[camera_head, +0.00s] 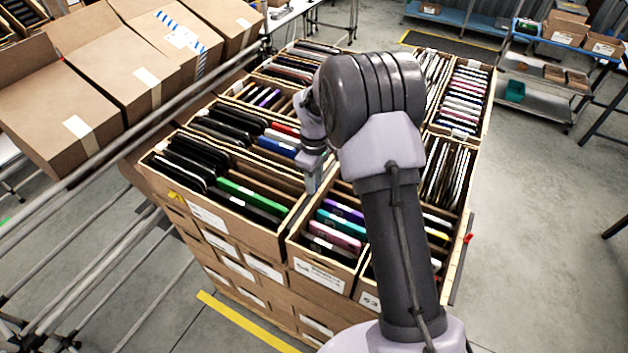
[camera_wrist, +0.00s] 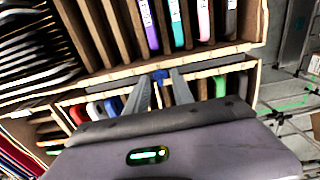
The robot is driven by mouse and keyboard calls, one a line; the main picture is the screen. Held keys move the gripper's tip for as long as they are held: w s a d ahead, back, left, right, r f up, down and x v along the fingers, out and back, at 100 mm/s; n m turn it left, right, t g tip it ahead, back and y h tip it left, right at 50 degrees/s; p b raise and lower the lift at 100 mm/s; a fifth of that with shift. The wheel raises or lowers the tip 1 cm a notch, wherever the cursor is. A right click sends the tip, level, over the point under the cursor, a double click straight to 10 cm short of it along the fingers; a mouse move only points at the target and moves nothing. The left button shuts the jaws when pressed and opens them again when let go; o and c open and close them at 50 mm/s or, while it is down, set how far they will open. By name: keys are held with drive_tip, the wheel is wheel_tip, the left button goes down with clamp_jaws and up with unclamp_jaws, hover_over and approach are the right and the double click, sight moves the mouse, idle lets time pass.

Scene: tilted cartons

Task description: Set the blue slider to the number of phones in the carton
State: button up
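My gripper (camera_head: 314,188) points down over the front cartons in the head view, partly hidden by my arm. In the wrist view its two fingers (camera_wrist: 160,80) are apart, with a small blue piece, apparently the blue slider (camera_wrist: 160,75), showing between their tips on a grey strip along the carton edge. I cannot tell whether they touch it. The carton (camera_head: 322,272) beside it holds upright phones: purple (camera_wrist: 149,25), teal (camera_wrist: 177,22), pink (camera_wrist: 204,18) and dark (camera_wrist: 231,18). Brown dividers stand left of them in the wrist view. No scale numbers are legible.
Neighbouring cartons hold dark and green phones (camera_head: 250,193) and rows of other phones (camera_head: 463,95). Closed boxes (camera_head: 85,110) lie on a rack at left. Shelves (camera_head: 540,85) stand at back right. Open floor (camera_head: 540,240) lies to the right.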

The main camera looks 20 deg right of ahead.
wheel_tip(320, 180, up, 18)
drive_tip(key=p, duration=0.1)
drive_tip(key=shift+f+p, duration=0.25)
drive_tip(key=shift+p, duration=0.05)
drive_tip(key=s+a+f+m+t+b, duration=0.2)
drive_tip(key=s+f+m+b, duration=0.2)
drive_tip(key=s+b, duration=0.5)
drive_tip(key=s+a+f+m+t+y+b, duration=0.1)
drive_tip(key=s+a+f+m+t+b, duration=0.1)
drive_tip(key=s+f+m+b, duration=0.3)
drive_tip(key=s+a+f+m+t+y+b, duration=0.1)
drive_tip(key=s+a+f+m+b, duration=0.2)
drive_tip(key=s+f+b, duration=0.7)
drive_tip(key=s+m+b, duration=0.1)
drive_tip(key=s+b, duration=0.2)
drive_tip(key=s, duration=0.3)
drive_tip(key=shift+t+b, duration=0.35)
drive_tip(key=shift+t, duration=0.05)
